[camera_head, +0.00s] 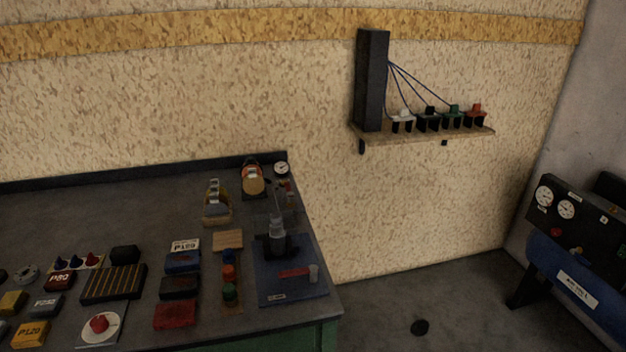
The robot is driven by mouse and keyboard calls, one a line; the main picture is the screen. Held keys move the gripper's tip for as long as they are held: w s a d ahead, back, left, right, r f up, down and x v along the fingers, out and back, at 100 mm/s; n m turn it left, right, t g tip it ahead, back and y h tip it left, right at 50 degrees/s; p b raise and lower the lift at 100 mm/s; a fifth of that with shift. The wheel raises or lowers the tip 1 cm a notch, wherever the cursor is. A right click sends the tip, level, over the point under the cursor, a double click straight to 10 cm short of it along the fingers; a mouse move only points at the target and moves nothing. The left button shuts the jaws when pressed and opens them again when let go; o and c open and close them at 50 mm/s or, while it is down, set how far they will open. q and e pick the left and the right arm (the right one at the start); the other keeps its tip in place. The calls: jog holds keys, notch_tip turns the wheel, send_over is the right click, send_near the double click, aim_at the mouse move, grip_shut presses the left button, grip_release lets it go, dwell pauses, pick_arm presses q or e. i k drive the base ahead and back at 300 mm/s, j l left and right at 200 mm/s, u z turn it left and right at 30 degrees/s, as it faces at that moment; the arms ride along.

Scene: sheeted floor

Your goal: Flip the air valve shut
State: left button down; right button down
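No part is plainly marked as the air valve, so I cannot tell which one it is. A red lever-like piece (294,272) lies flat on a blue mat (290,292) at the right end of the bench. A small white gauge (281,169) stands at the bench's back right corner, with a small reddish part just below it. At the far right, a blue air tank (570,272) carries a black panel with two round gauges (555,202) and a small red knob (556,232). Neither of my grippers shows in this view.
The dark bench (120,215) holds several blocks and boxes. A dark upright tool (277,243) stands on the blue mat. A wall shelf (440,136) carries a black tower and cabled plugs.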

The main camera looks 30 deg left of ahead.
aim_at(290, 193)
jog(key=i+l, duration=0.15)
jog(key=l, duration=0.2)
jog(key=i+l+u, duration=0.1)
jog(key=i+l, duration=0.25)
jog(key=l, duration=0.3)
jog(key=i+l, duration=0.15)
jog(key=l, duration=0.2)
jog(key=u, duration=0.05)
